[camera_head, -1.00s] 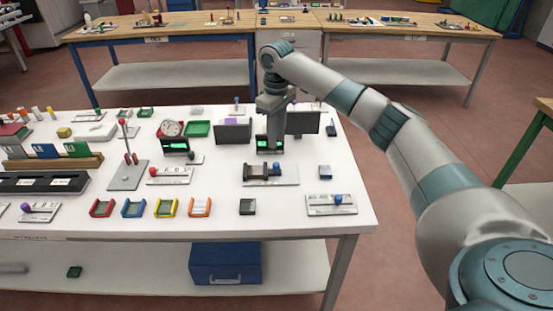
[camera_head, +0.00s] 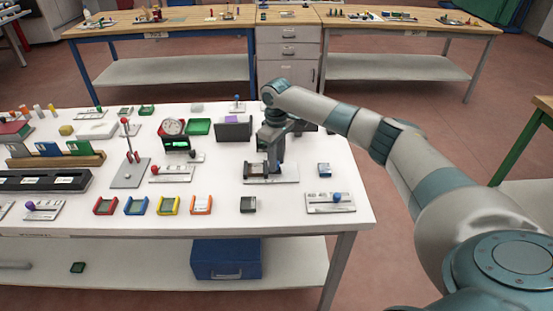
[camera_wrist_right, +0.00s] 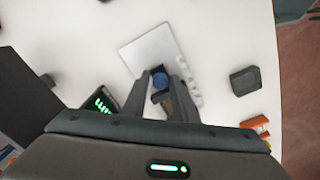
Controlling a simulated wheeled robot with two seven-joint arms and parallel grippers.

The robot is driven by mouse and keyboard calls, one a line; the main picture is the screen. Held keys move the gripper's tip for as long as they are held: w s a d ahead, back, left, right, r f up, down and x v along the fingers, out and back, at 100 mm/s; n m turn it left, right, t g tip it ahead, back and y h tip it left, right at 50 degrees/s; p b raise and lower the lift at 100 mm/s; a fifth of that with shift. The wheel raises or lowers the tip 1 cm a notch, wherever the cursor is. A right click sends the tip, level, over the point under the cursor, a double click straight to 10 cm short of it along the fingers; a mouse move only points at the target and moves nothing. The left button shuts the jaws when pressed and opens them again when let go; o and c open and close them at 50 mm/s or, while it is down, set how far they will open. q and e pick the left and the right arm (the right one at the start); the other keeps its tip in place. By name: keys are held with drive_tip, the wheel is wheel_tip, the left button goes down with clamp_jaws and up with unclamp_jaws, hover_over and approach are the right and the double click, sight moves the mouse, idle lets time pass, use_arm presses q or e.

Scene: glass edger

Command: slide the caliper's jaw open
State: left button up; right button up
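The caliper is a dark, brownish bar with a blue knob, lying on a pale plate (camera_head: 289,173) at the right part of the white table. In the right wrist view the plate (camera_wrist_right: 150,47) lies beneath the fingertips, and the blue knob (camera_wrist_right: 160,79) shows between them. My right gripper (camera_head: 273,172) points down over the caliper and hides part of it in the head view. Its two fingers (camera_wrist_right: 161,88) stand apart, one on each side of the knob. Whether either finger touches it, I cannot tell. My left gripper is not in view.
A small blue block (camera_head: 324,170) and a plate with a blue knob (camera_head: 331,203) lie to the right. A dark grey block (camera_head: 248,205) and an orange holder (camera_head: 201,205) are in front. A green-lit display box (camera_wrist_right: 103,100) stands close by the right gripper.

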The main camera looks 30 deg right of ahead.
clamp_jaws()
drive_tip(key=shift+s+d+r+p, duration=0.1)
drive_tip(key=shift+s+d+p, duration=0.1)
drive_tip(key=shift+d+p, duration=0.15)
drive_tip(key=s+d, duration=0.1)
drive_tip(key=d+p, duration=0.1)
drive_tip(key=d, duration=0.1)
drive_tip(key=shift+s+p, duration=0.3)
drive_tip(key=shift+s, duration=0.1)
drive_tip(key=shift+s+d, duration=0.1)
drive_tip(key=shift+d, duration=0.05)
unclamp_jaws()
wheel_tip(320, 180, up, 17)
drive_tip(key=b, duration=0.4)
drive_tip(key=shift+r, duration=0.15)
